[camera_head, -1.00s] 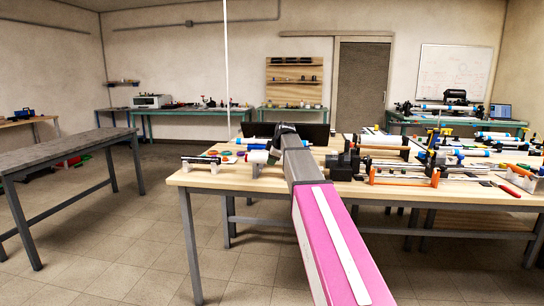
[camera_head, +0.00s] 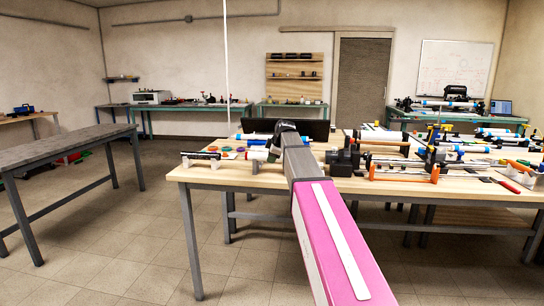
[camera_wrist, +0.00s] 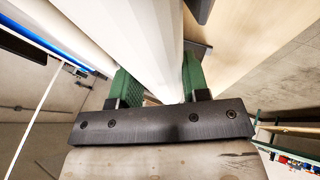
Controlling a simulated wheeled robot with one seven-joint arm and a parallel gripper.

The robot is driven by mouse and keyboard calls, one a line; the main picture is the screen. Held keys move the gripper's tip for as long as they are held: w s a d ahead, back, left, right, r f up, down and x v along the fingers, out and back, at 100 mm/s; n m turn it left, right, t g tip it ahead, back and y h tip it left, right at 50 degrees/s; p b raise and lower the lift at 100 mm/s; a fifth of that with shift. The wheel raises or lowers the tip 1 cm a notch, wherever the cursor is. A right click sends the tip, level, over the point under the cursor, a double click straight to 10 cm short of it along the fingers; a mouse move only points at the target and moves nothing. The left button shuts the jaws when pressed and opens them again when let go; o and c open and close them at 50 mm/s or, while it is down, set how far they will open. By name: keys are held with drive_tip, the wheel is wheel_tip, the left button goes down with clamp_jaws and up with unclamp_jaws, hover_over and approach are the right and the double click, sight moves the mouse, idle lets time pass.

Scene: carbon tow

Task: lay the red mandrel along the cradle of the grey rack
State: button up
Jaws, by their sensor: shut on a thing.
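My gripper (camera_wrist: 158,82) is shut in the wrist view, its green-padded fingers on either side of a long white cylinder that runs up out of the picture. In the head view my arm reaches over the wooden table, and a white roll with a red end (camera_head: 273,154) shows just left of my wrist. I take this to be the red mandrel; most of it is hidden by my arm. A small stand holding a dark tube (camera_head: 205,155) is at the table's left end. I cannot tell for sure which stand is the grey rack.
The wooden table (camera_head: 232,179) carries a long black box (camera_head: 310,127) at the back and a dark motor-like unit (camera_head: 342,160) right of my arm. Several rolls and tools crowd its right side. A grey bench (camera_head: 60,148) stands apart at left, with open floor between.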

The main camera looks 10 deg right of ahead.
drive_tip(key=shift+f, duration=0.1)
drive_tip(key=o, duration=1.2)
drive_tip(key=shift+c, duration=0.2)
drive_tip(key=v, duration=1)
drive_tip(key=shift+s+r, duration=0.25)
drive_tip(key=shift+r, duration=0.05)
drive_tip(key=shift+d, duration=0.1)
